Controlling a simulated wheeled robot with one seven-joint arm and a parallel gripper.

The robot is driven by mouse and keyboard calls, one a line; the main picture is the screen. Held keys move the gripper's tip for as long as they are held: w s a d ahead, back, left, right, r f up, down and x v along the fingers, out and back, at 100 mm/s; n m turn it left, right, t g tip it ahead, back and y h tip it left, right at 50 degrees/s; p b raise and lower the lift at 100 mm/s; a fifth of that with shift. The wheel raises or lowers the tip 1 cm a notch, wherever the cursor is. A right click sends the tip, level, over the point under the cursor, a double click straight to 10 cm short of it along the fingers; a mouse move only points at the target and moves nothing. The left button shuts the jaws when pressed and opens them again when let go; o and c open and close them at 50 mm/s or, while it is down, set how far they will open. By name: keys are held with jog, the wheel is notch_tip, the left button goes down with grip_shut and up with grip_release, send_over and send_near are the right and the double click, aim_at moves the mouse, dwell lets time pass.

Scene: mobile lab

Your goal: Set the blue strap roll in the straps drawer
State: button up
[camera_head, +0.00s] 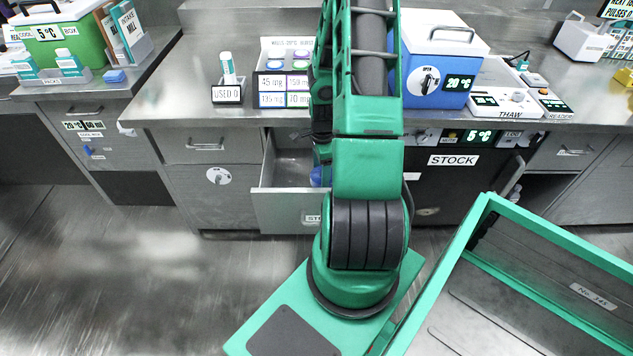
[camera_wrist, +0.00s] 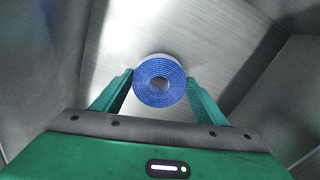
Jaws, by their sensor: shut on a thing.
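The blue strap roll (camera_wrist: 140,88) is between the two green fingers of my gripper (camera_wrist: 160,90) in the wrist view. My gripper is shut on it. In the head view a bit of blue (camera_head: 316,177) shows beside my arm, over the open drawer. The open drawer (camera_head: 268,208) is pulled out below the counter. Its front has a label partly hidden by my arm, with only "ST" readable. In the wrist view, grey metal walls and a floor (camera_wrist: 225,45) surround the roll. I cannot tell whether the roll touches the drawer floor.
The steel counter (camera_head: 180,100) holds a vial rack (camera_head: 285,85), a "USED" holder (camera_head: 227,94) and a blue cooler box (camera_head: 437,65). A "STOCK" fridge (camera_head: 452,185) is right of the drawer. A green-rimmed bin (camera_head: 470,245) stands at the front right. Floor at left is clear.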

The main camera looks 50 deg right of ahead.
jog(key=shift+f, duration=1.9)
jog(key=o, duration=1.3)
jog(key=shift+f, duration=0.1)
jog(key=shift+o, duration=0.2)
